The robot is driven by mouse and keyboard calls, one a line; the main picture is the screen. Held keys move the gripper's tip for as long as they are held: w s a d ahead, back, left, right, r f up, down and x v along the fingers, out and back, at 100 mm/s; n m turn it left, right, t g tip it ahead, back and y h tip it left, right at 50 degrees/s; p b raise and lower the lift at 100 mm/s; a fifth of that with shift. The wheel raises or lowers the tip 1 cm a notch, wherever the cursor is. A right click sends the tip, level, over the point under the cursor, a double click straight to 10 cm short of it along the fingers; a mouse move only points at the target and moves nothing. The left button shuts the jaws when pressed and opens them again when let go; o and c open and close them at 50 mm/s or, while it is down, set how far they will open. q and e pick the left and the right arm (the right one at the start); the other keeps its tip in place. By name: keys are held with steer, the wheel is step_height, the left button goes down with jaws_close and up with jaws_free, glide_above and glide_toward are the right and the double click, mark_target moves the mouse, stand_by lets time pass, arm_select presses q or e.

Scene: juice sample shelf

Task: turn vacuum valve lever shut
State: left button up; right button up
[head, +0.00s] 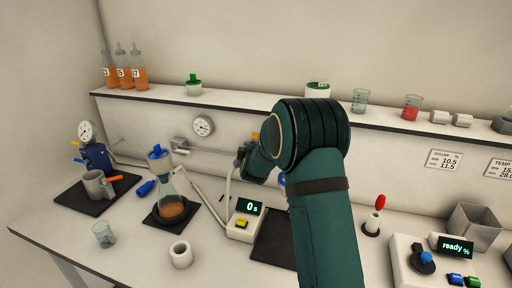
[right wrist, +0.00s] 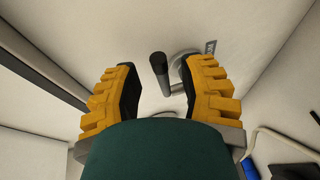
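In the right wrist view a lever with a dark handle (right wrist: 159,65) sticks out from a round grey mount (right wrist: 184,62) on the pale wall. My right gripper (right wrist: 158,82) is open, with one yellow-backed finger on each side of the lever. In the head view my right gripper (head: 242,156) is at the back wall below the shelf. The arm and gripper hide the lever there. My left gripper is not in view.
Below stand a flask (head: 172,205) with orange liquid, a timer box (head: 245,220) reading 0 s, and a white ring (head: 180,254). A gauge (head: 203,126) is on the wall.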

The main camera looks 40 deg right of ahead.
step_height(320, 180, up, 10)
stand_by(0.7)
stand_by(0.4)
